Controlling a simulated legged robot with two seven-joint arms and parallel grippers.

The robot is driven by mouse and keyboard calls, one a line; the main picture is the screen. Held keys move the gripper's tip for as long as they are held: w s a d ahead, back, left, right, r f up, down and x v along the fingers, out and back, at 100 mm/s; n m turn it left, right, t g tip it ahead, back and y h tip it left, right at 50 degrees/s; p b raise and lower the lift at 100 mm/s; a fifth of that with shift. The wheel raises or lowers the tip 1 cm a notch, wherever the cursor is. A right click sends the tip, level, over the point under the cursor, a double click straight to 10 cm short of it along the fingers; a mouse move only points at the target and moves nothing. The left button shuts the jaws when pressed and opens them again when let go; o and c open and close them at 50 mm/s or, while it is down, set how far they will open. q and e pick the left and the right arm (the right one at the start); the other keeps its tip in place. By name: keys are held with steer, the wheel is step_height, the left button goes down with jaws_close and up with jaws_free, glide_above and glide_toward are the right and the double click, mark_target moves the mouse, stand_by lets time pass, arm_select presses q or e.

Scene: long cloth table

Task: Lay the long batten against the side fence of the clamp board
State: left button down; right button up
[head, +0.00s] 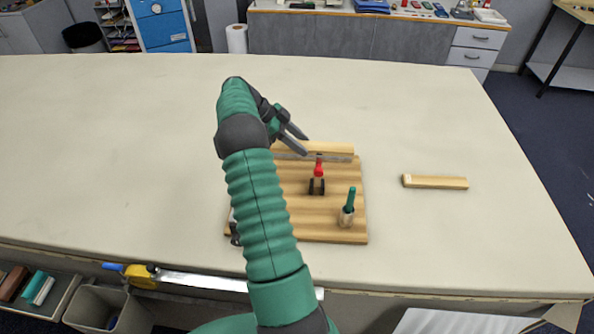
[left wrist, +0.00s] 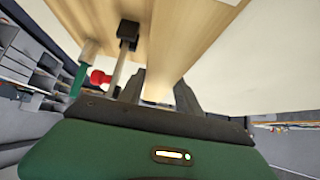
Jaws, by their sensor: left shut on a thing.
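My left gripper (head: 300,142) is shut on a pale long batten (head: 325,150) at the far edge of the clamp board (head: 330,225). The batten lies crosswise in the head view, its left part hidden by my arm. In the left wrist view the batten (left wrist: 190,30) runs away from between the fingers (left wrist: 158,92). A thin grey metal strip (head: 338,159) shows along its near side; I cannot tell whether they touch. A red-handled clamp (head: 318,172) stands mid-board, its red knob also in the left wrist view (left wrist: 100,77). My right gripper is not in view.
A green-handled upright piece (head: 348,208) stands at the board's near right. A shorter batten (head: 437,182) lies on the cloth table (head: 430,100) to the right. My left arm covers the board's left part. The table's far side and left are clear.

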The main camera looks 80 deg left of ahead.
arm_select(q)
steer(key=shift+s+f, duration=0.3)
steer(key=shift+s, duration=0.2)
steer(key=shift+s+f, duration=0.3)
steer(key=shift+s, duration=0.2)
step_height(320, 180, down, 9)
steer(key=shift+w+a+r+p, duration=0.1)
steer(key=shift+a+p, duration=0.05)
steer(key=shift+p, duration=0.45)
